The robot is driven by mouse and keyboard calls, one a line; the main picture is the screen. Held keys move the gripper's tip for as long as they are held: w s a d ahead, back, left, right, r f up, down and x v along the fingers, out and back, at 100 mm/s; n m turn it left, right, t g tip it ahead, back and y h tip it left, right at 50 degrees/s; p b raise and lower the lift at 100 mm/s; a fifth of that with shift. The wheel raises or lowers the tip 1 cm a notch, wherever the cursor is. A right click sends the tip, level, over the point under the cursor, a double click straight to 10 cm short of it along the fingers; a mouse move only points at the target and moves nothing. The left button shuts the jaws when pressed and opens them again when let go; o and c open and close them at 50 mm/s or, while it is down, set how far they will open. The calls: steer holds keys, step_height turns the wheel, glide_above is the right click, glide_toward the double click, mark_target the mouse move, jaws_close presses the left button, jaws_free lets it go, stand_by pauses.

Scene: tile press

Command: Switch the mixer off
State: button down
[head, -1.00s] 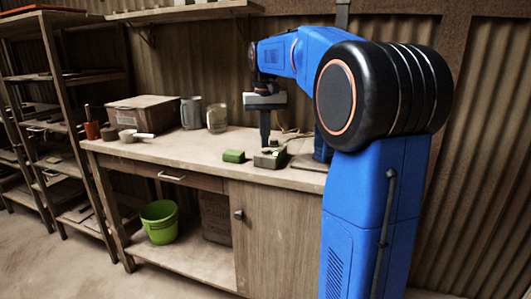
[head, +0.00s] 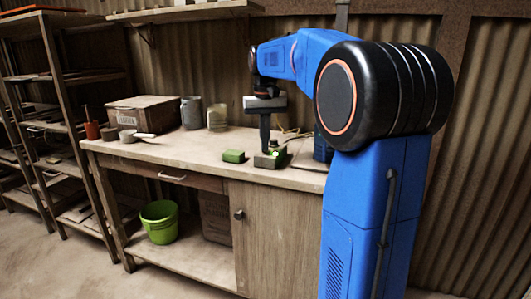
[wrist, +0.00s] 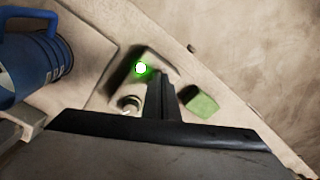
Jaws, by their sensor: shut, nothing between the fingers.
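A small switch box (head: 268,162) sits on the workbench, below my gripper (head: 264,150). In the wrist view a lamp on the box (wrist: 140,68) glows bright green, and a round metal switch part (wrist: 130,103) lies beside the fingers; its exact position is hard to tell. My gripper (wrist: 160,80) is shut and empty, pointing down with its tips at the box; I cannot tell whether they touch it. A blue machine, probably the mixer (wrist: 35,65), stands beside the box. In the head view my arm hides most of it (head: 322,148).
A green block (head: 233,156) lies on the bench (head: 190,150) just left of the box.

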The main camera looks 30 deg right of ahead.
steer(key=shift+f, duration=0.3)
step_height(320, 180, up, 7)
stand_by(1.2)
stand_by(0.4)
steer(key=s+a+f+n+t, duration=0.1)
steer(key=s+a+f, duration=0.4)
steer(key=s+f, duration=0.3)
steer(key=s+a+f+n+t, duration=0.2)
steer(key=s+a+f, duration=0.3)
steer(key=s+f, duration=0.3)
steer(key=s+a+f+n+t, duration=0.1)
steer(key=s+a+f, duration=0.4)
steer(key=s, duration=0.9)
step_height(320, 180, down, 3)
steer(key=shift+a+f+t, duration=0.2)
steer(key=shift+a+t, duration=0.2)
